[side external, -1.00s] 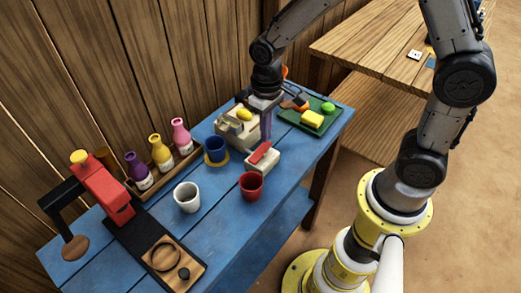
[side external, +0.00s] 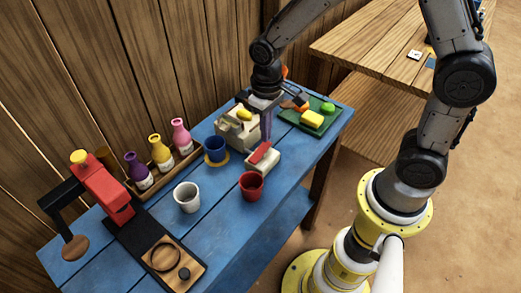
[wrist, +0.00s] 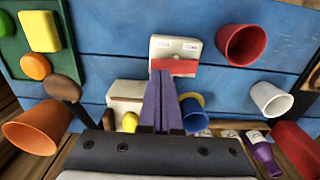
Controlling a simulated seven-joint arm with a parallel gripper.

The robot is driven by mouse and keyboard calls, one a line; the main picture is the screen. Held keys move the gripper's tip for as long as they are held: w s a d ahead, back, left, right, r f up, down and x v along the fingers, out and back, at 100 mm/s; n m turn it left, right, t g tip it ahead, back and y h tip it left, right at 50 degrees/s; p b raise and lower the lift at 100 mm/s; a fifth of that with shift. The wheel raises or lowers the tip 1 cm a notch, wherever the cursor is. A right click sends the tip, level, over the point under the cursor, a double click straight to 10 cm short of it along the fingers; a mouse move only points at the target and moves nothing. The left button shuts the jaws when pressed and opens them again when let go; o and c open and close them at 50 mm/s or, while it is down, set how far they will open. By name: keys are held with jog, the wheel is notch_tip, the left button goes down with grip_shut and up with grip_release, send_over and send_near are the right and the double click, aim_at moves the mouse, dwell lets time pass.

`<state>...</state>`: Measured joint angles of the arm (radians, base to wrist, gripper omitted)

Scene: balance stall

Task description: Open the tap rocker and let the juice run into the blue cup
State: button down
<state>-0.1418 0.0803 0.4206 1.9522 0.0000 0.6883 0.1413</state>
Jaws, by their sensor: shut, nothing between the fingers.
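The red rocker (side external: 261,153) sits on a small white block (side external: 263,163) on the blue table; in the wrist view the rocker (wrist: 180,67) lies just past my fingertips. My gripper (side external: 266,138), with purple fingers, is shut and empty, pointing down beside the rocker. In the wrist view its tips (wrist: 161,74) overlap the rocker's left end; I cannot tell whether they touch. The blue cup (side external: 215,150) stands upright on a yellow coaster (side external: 216,162), left of the block; the fingers partly hide it in the wrist view (wrist: 196,117). No juice flow is visible.
A cream machine (side external: 229,133) with a yellow piece stands behind my gripper. A red cup (side external: 251,186) and a white cup (side external: 187,198) stand in front. A bottle rack (side external: 170,171), a red press (side external: 103,190) and a green tray (side external: 325,127) flank the area.

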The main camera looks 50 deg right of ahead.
jog(key=shift+f, duration=1.3)
dwell(0.9)
jog(key=shift+r, duration=3.55)
jog(key=shift+w+d+r, duration=0.1)
jog(key=shift+r, duration=0.2)
notch_tip(320, 180, up, 5)
jog(key=t, duration=0.2)
send_over(266, 144)
jog(key=d, duration=0.1)
jog(key=s+d+r+t, duration=0.2)
jog(key=s+r, duration=0.2)
jog(key=r, duration=0.2)
jog(key=s+d+t, duration=0.1)
jog(key=s, duration=1.1)
jog(key=shift+s+d+r+t, duration=0.25)
jog(key=shift+s+d+t, duration=0.05)
jog(key=shift+s, duration=0.1)
